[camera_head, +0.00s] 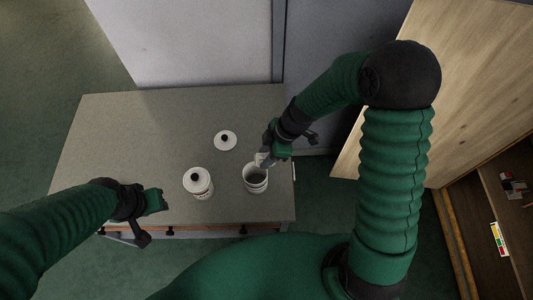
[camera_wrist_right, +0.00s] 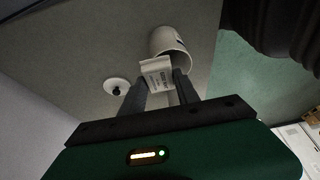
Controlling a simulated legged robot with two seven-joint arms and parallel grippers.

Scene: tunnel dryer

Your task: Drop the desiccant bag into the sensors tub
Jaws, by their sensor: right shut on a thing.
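The desiccant bag (camera_wrist_right: 157,74) is a small white packet with dark print, held between the fingers of my right gripper (camera_wrist_right: 160,92). In the head view the bag (camera_head: 261,158) shows as a pale patch at the tip of my right gripper (camera_head: 266,155). The open white tub (camera_head: 255,179) stands upright just beside and below that gripper. In the wrist view the bag overlaps the rim of the tub (camera_wrist_right: 168,42); I cannot tell if they touch. The tub's label is not readable. My left gripper (camera_head: 155,201) is over the table's front left, its fingers unclear.
A second white tub (camera_head: 198,185) with its lid on stands left of the open one. A loose white lid (camera_head: 225,140) with a black knob lies behind them. The grey table (camera_head: 120,135) is clear on its left. A wooden cabinet (camera_head: 430,75) stands at right.

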